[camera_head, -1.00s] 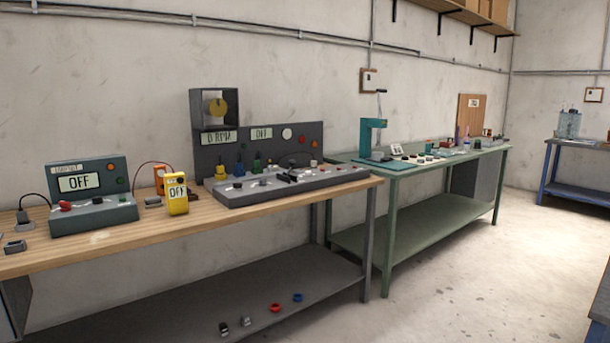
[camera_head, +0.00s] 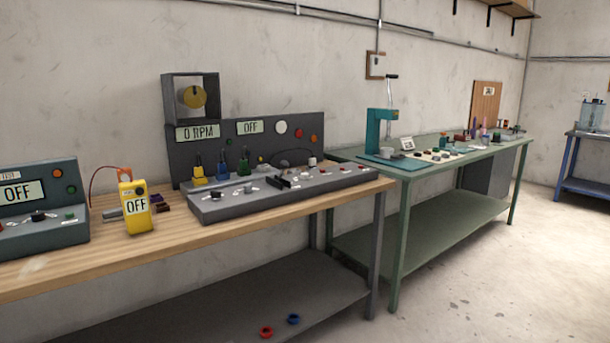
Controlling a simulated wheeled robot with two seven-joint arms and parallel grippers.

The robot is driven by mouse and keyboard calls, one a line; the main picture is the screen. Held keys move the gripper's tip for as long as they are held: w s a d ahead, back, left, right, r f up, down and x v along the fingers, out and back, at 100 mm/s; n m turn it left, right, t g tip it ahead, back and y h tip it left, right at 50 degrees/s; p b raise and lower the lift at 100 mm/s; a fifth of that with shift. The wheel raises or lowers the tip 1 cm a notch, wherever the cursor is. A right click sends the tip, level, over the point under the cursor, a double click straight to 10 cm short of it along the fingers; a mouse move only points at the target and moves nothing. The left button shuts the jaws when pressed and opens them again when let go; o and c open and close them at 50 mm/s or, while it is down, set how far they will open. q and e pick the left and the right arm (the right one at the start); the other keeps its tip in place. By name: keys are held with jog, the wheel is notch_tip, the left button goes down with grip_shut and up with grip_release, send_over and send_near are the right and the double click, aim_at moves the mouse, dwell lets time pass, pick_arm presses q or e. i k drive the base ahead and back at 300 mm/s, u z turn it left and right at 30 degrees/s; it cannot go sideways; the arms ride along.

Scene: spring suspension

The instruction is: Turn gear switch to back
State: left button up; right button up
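A dark grey control panel (camera_head: 225,207) stands on the wooden bench, with an upright back plate showing "0 RPM" and "OFF" displays. Its sloped front carries several small knobs and switches, among them a grey knob (camera_head: 248,188) and a black lever-like part (camera_head: 279,182). Which of these is the gear switch, and which way it points, is too small to tell. A boxed yellow disc (camera_head: 192,97) sits above the panel. Neither of my grippers is in view.
The wooden bench (camera_head: 150,246) also holds a yellow meter (camera_head: 135,207) and a grey box (camera_head: 40,237) reading "OFF". A green table (camera_head: 405,173) with a teal press (camera_head: 373,130) stands to the right. The floor (camera_head: 490,265) at the right is clear.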

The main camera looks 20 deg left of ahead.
aim_at(247, 188)
jog(key=u, duration=0.05)
jog(key=i, duration=1.05)
jog(key=u, duration=1.2)
jog(key=i, duration=0.7)
jog(key=u, duration=0.75)
